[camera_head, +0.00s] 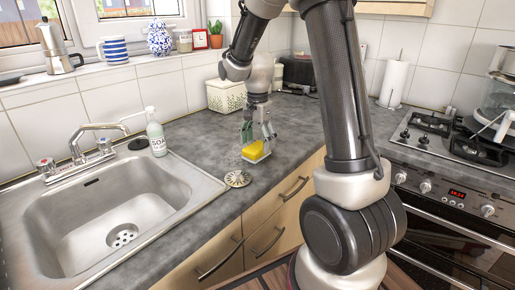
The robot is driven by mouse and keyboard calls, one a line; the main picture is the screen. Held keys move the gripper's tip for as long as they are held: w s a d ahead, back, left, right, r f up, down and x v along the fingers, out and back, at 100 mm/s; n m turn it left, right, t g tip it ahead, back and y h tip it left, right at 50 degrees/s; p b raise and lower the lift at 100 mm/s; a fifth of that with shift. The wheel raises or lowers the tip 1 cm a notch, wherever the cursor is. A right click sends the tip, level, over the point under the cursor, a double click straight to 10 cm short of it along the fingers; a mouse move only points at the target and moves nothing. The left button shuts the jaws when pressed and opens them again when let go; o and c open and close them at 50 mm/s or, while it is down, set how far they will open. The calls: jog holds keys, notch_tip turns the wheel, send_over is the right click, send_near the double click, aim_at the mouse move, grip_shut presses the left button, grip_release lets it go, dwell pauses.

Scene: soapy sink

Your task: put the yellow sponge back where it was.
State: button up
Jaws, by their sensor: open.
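The yellow sponge (253,150) rests in or on a small pale holder (257,158) on the grey countertop, right of the sink. My gripper (258,136) points down just above the sponge, with its fingers open. The fingers are close to the sponge's top; whether they touch it I cannot tell. The lower part of the sponge is partly hidden by the holder's edge.
A round patterned disc (238,179) lies in front of the sponge. The steel sink (115,215) and a soap bottle (156,134) are to the left. A white patterned box (226,97) stands behind. Bare counter (205,152) lies between soap and sponge.

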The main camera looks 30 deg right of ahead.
aim_at(258, 146)
notch_tip(258, 146, up, 9)
jog(key=s+r+n+t, duration=0.2)
jog(key=s+n, duration=0.4)
jog(key=s, duration=0.6)
jog(key=s+r+n+t, duration=0.2)
jog(key=s+r+n, duration=0.2)
jog(key=s+n, duration=0.3)
jog(key=s, duration=0.5)
jog(key=shift+s+n, duration=0.3)
jog(key=shift+s, duration=0.1)
